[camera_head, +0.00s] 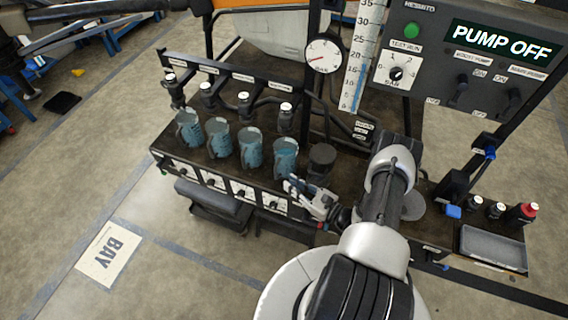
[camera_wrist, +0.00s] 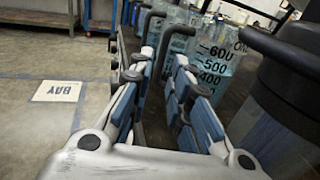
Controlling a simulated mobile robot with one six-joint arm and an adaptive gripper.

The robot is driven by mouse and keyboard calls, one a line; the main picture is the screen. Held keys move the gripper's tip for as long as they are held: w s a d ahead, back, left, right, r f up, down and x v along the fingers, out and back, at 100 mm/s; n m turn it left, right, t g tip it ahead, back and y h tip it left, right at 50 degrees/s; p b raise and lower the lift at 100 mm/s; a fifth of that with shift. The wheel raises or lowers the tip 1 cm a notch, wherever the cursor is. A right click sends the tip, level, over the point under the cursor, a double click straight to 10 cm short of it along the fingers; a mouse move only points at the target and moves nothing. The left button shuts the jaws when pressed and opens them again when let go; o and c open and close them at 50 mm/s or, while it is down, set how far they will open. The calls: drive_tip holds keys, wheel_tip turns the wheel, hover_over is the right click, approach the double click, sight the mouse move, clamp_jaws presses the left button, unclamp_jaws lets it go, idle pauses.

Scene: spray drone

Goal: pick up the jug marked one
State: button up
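Several blue clear jugs stand in a row on the dark bench. The rightmost jug (camera_head: 285,158) is nearest my gripper (camera_head: 298,187). In the wrist view a jug (camera_wrist: 217,72) carries a scale with 600, 500 and 400, and a partly cut-off word starting "ON". Its dark handle (camera_wrist: 180,32) faces my gripper (camera_wrist: 163,65). My gripper is open, with its blue-padded fingers apart and the handle seen between or just beyond their tips. I cannot tell whether they touch it. The jug stands on the bench.
The other jugs (camera_head: 250,147) stand close to the left, below a rail with black-bodied, white-capped valves (camera_head: 286,108). A black round part (camera_head: 321,157) is just right of the rightmost jug. A grey tray (camera_head: 492,247) and small bottles (camera_head: 495,210) are far right.

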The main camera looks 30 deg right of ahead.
sight(276, 179)
drive_tip(key=x, duration=0.3)
drive_tip(key=b+x, duration=0.2)
drive_tip(key=x, duration=0.3)
drive_tip(key=shift+w+f, duration=0.2)
drive_tip(key=shift+w, duration=0.05)
drive_tip(key=shift+c, duration=0.4)
clamp_jaws()
drive_tip(key=shift+d, duration=0.1)
